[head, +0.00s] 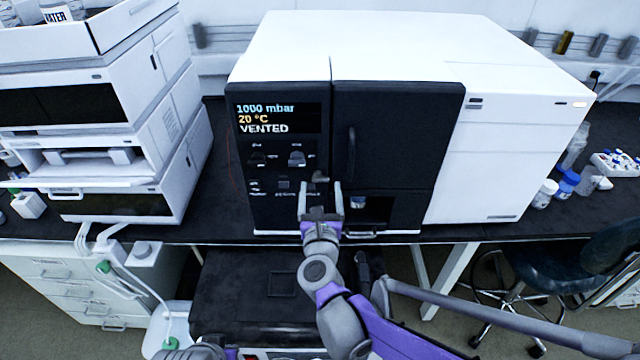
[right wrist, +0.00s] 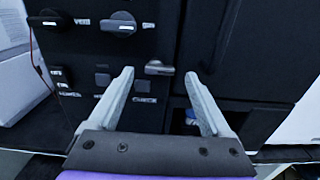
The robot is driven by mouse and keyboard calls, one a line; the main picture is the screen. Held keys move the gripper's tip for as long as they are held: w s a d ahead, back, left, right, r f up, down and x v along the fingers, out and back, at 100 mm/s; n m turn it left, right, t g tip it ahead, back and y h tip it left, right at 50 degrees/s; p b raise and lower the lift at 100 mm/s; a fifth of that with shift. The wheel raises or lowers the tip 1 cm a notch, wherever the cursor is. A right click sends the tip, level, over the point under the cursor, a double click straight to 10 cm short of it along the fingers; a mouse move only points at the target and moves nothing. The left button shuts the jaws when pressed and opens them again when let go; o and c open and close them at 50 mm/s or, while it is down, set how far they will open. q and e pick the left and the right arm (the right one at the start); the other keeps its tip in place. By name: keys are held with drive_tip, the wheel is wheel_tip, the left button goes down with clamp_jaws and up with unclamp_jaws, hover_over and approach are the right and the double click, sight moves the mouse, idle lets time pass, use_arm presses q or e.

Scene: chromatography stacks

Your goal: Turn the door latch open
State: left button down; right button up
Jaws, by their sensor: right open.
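The door latch (head: 320,177) is a small grey lever on the dark front of the white instrument, just left of the black door (head: 400,130). In the right wrist view the latch (right wrist: 158,68) lies roughly level, just beyond the fingertips. My right gripper (head: 321,188) is open and empty in front of it. In the right wrist view its two fingers (right wrist: 159,76) stand on either side of the latch, and I cannot tell whether either touches it. The door looks closed and has a vertical handle (head: 351,141). My left gripper's fingers are not seen.
The display (head: 277,118) reads 1000 mbar, 20 °C, VENTED. Dark knobs (right wrist: 119,24) sit left of and above the latch. A small opening (head: 372,210) with a vial is below the door. A white instrument stack (head: 110,100) stands left; bottles (head: 568,184) stand right.

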sight(320, 177)
drive_tip(key=shift+w, duration=1.15)
clamp_jaws()
